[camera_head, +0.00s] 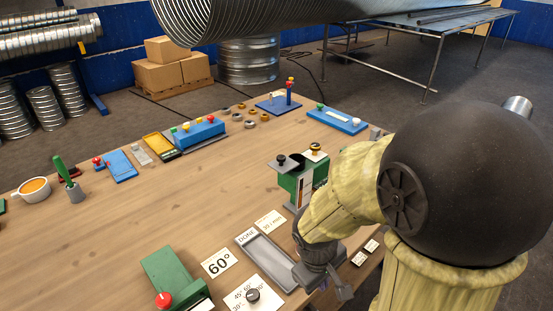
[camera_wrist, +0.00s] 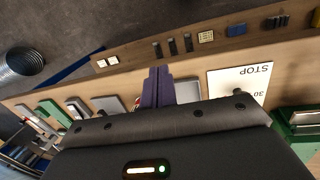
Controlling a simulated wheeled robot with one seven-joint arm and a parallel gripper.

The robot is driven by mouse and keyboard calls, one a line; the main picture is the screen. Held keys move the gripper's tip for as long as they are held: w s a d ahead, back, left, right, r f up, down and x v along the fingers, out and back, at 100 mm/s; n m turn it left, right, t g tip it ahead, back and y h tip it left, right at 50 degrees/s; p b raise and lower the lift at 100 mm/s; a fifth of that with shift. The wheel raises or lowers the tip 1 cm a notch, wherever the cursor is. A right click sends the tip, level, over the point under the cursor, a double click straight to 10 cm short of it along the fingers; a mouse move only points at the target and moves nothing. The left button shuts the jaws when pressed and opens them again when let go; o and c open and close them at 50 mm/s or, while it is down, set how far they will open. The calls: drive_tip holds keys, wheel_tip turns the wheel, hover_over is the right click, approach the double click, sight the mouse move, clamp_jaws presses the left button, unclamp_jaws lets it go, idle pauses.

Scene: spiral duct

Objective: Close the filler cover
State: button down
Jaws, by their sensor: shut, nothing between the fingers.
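A green box (camera_head: 290,184) stands near the right part of the table, with a white and orange strip on its front. A flat grey plate with a black knob (camera_head: 281,160), which looks like the filler cover, sits at its top left and juts out past the side. The box top beside the plate looks open and dark. An amber and black knob (camera_head: 316,149) stands behind it. My gripper (camera_head: 343,291) is low at the table's front right edge, apart from the box. In the wrist view its dark fingers (camera_wrist: 157,86) are together and empty.
Blue fixtures (camera_head: 202,133) and several rings stand at the back. The table's middle left is clear.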

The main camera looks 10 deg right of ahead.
sight(279, 160)
drive_tip(key=w+a+r+n+t+h+p, duration=0.3)
drive_tip(key=w+r+n+t+h+p, duration=0.45)
drive_tip(key=n, duration=0.75)
drive_tip(key=w+a+r+n+t+y, duration=0.2)
drive_tip(key=w+a+r+n+t, duration=0.3)
drive_tip(key=a+r+n, duration=0.4)
drive_tip(key=shift+a+r+t, duration=0.2)
drive_tip(key=shift+a+t, duration=0.25)
drive_tip(key=shift+a, duration=0.4)
drive_tip(key=p+x, duration=0.2)
drive_tip(key=x, duration=1.2)
drive_tip(key=shift+a, duration=0.1)
